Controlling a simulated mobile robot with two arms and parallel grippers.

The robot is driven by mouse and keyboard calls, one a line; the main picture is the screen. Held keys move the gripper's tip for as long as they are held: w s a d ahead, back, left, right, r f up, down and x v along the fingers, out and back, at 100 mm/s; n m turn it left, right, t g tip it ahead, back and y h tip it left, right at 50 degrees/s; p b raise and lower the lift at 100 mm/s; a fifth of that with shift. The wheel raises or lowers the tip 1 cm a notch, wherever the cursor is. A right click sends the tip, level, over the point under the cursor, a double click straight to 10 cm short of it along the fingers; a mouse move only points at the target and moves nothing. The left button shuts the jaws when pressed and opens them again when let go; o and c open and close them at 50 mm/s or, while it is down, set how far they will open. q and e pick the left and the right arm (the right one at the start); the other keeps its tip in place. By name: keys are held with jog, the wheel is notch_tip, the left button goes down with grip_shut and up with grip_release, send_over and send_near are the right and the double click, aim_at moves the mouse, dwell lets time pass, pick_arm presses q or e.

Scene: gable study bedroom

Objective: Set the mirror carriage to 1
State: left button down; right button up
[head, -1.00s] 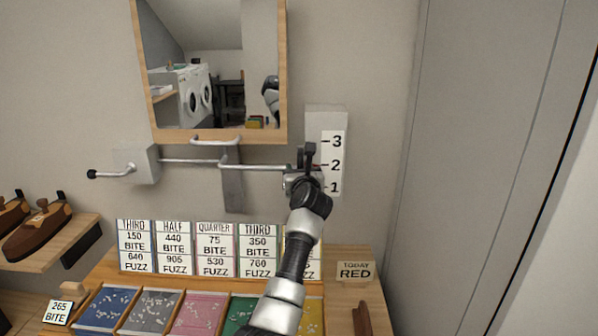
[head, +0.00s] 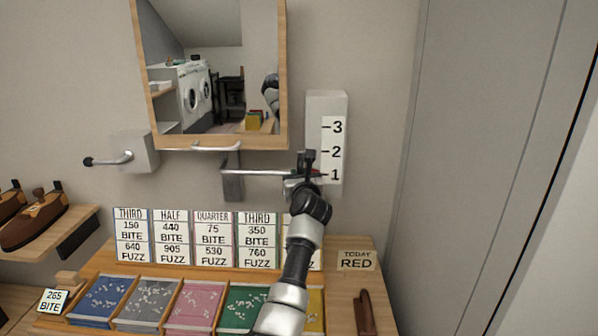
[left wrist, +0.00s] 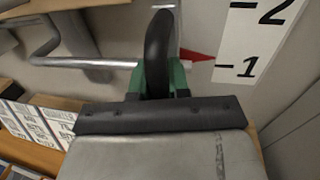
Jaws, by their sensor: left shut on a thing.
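The mirror (head: 215,70) hangs on the wall in a wooden frame. A metal rod (head: 258,172) runs right from a grey bracket below it to my left gripper (head: 304,168). The rod also shows in the left wrist view (left wrist: 85,63). My left gripper is shut on the rod's right end; its dark finger hides part of it in the left wrist view (left wrist: 160,55). A red pointer (left wrist: 197,55) points right at the scale (head: 333,150), close to the 1 mark and slightly above it in the wrist view. My right gripper is not in view.
A grey box with a black-knobbed lever (head: 105,160) is on the wall at left. Below stand several printed cards (head: 171,238) and a rack of coloured packets (head: 195,305). A "TODAY RED" sign (head: 356,261) stands right. Grey panels (head: 490,150) border the right side.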

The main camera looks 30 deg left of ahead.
pick_arm(q)
notch_tip(320, 180, down, 2)
jog(key=shift+f, duration=0.15)
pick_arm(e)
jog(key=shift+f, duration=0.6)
pick_arm(q)
jog(key=c, duration=1.1)
grip_release()
